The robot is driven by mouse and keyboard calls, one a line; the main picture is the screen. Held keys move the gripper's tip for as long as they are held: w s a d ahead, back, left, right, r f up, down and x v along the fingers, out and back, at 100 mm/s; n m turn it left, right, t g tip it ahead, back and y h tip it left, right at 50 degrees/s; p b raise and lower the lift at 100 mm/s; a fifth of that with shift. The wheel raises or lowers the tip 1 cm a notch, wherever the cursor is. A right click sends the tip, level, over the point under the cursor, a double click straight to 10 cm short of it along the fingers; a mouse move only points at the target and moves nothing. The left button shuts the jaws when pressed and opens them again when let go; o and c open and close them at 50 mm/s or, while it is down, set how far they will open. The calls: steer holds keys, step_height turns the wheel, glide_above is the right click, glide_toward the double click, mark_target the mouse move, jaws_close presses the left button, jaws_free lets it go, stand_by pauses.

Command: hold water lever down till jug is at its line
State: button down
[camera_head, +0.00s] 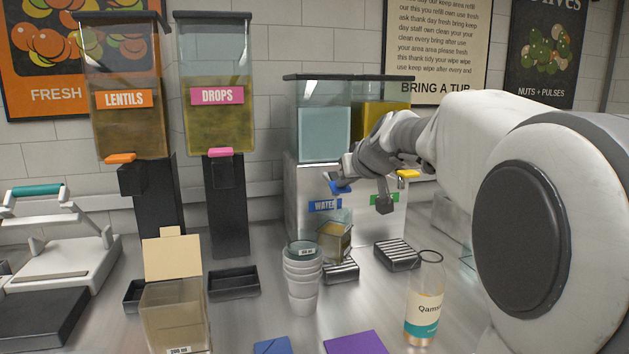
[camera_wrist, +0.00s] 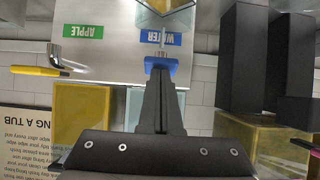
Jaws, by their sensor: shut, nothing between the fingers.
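The water dispenser's blue lever (camera_head: 341,187) sits above the blue WATER label (camera_head: 325,205), and also shows in the wrist view (camera_wrist: 174,66). My gripper (camera_wrist: 158,68) is shut and empty, its fingertips at the lever and seemingly touching it. In the head view my gripper (camera_head: 338,178) is small and partly covered by my wrist. A clear jug (camera_head: 335,240) stands below the water outlet; part of it shows at the top of the wrist view (camera_wrist: 165,10). Its line and water level are too small to tell. The water tank (camera_head: 320,135) holds pale blue liquid.
The apple side has a yellow lever (camera_head: 408,174) and a ribbed drip tray (camera_head: 397,255). Stacked cups (camera_head: 302,272) stand just left of the jug, and a labelled bottle (camera_head: 424,300) stands at front right. A clear tub (camera_head: 175,315) is at front left.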

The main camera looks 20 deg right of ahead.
steer(key=shift+r+p, duration=0.5)
steer(key=shift+r, duration=0.3)
